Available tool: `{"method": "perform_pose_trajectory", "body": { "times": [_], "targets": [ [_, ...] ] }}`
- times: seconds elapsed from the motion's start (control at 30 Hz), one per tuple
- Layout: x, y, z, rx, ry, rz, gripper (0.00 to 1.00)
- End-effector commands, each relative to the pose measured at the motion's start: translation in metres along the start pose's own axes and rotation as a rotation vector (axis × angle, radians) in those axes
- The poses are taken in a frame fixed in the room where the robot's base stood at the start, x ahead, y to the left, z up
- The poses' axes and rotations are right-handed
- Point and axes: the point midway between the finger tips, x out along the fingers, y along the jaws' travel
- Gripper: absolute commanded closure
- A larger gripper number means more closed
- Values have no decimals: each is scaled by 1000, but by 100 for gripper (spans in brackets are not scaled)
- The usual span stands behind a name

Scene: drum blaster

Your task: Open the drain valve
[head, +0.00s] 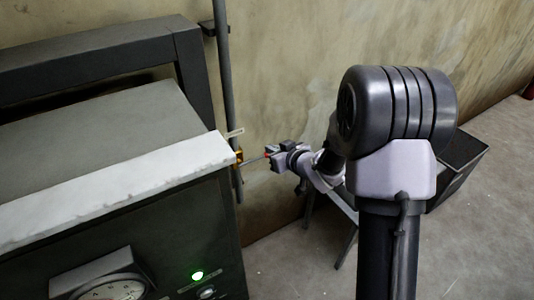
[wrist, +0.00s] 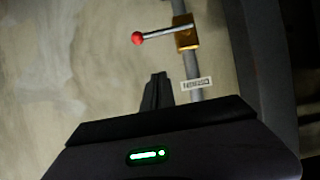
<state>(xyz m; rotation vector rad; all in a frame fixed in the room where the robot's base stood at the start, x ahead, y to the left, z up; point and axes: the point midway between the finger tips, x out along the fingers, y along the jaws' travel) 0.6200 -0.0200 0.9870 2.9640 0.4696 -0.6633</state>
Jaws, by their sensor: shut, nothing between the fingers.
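The drain valve is a brass body (wrist: 187,33) on a grey pipe, with a thin metal lever ending in a red ball (wrist: 138,38). The lever sticks out sideways, roughly across the pipe. In the head view the brass body (head: 238,157) sits at the machine's right corner. My gripper (wrist: 157,78) is shut and empty, and its fingertips show below the lever in the wrist view, apart from it in that picture. In the head view my gripper (head: 274,156) is close to the lever's red end; whether they touch I cannot tell.
A small label tag (wrist: 197,84) is fixed by the pipe, below the valve. The pipe (head: 228,80) runs up the stained wall. The dark machine has a white front ledge (head: 120,185), a dial (head: 112,292) and a green light (head: 197,275). A dark box (head: 462,165) stands at right.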

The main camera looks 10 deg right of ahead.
Motion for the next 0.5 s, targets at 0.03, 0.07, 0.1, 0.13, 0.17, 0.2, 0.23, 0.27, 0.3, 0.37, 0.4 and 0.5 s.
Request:
{"method": "perform_pose_trajectory", "body": {
  "times": [0.03, 0.07, 0.1, 0.13, 0.17, 0.2, 0.23, 0.27, 0.3, 0.37, 0.4, 0.5],
  "targets": [
    [11, -1, 4, -1, 0, -2, 100],
    [18, -1, 4, -1, 0, -2, 100],
    [27, -1, 4, -1, 0, -2, 100],
    [34, -1, 4, -1, 0, -2, 100],
    [40, -1, 4, 0, 0, -2, 100],
    [49, -1, 4, -1, 0, -2, 100],
    [56, -1, 4, -1, 0, -1, 100],
    [62, -1, 4, -1, 0, -1, 100],
    [71, -1, 4, -1, 0, -1, 100],
    [84, -1, 4, -1, 0, -2, 100],
    [89, -1, 8, 1, -1, 0, 100],
    [92, -1, 26, 1, -2, 0, 100]
  ]
}}
